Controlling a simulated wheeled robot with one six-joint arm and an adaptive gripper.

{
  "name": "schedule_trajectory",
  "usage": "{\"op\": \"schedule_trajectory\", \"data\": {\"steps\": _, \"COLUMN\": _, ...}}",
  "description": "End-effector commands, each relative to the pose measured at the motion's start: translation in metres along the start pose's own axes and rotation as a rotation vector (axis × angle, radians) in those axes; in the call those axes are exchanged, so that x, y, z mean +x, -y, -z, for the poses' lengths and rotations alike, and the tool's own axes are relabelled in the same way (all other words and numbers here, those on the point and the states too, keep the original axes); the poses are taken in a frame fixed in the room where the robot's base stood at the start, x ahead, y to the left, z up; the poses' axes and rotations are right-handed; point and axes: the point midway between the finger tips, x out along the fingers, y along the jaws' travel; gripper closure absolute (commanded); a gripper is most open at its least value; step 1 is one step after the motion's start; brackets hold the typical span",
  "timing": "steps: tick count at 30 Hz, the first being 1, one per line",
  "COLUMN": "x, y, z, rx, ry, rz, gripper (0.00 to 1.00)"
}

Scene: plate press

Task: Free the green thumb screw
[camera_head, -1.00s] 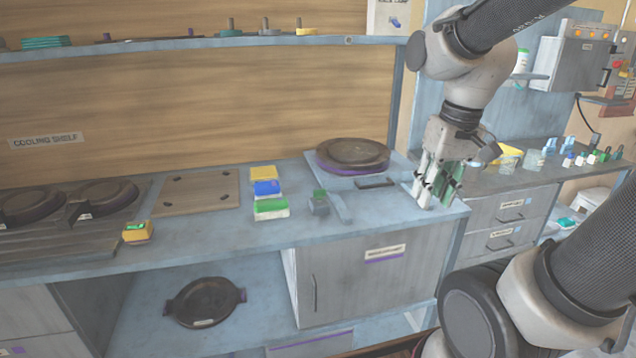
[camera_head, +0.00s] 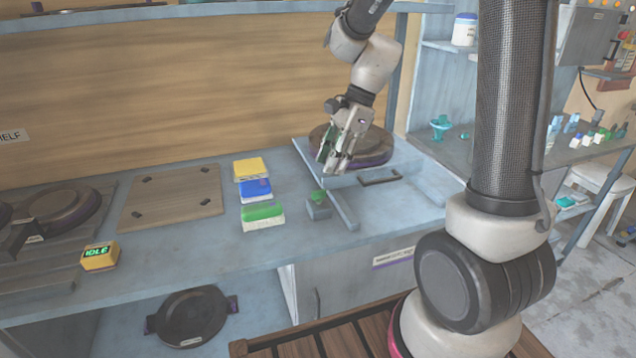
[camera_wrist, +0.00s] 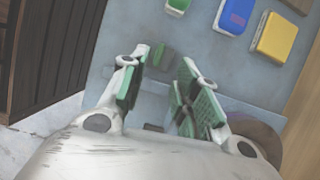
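My gripper (camera_head: 336,168) is above the bench, up and slightly right of the screw in the head view. Its green-padded fingers are apart and empty in the wrist view (camera_wrist: 160,82). It does not touch the screw.
A dark round plate (camera_head: 376,150) with a purple edge lies behind my gripper. Yellow, blue (camera_head: 256,190) and green-topped (camera_head: 263,215) blocks stand left of the screw. A yellow box reading IDLE (camera_head: 100,256) is farther left. Bare bench lies in front of the green-topped block.

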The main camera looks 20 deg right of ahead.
Motion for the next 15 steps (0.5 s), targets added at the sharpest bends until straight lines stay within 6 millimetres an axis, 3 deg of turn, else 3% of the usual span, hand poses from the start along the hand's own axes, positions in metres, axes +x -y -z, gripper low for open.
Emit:
{"op": "schedule_trajectory", "data": {"steps": 5, "x": 0.007, "y": 0.0, "z": 0.0, "rx": 0.065, "ry": -0.001, "rz": 0.0, "gripper": 0.69}}
{"op": "schedule_trajectory", "data": {"steps": 15, "x": 0.061, "y": -0.001, "z": 0.001, "rx": 0.065, "ry": -0.002, "rz": -0.003, "gripper": 0.69}}
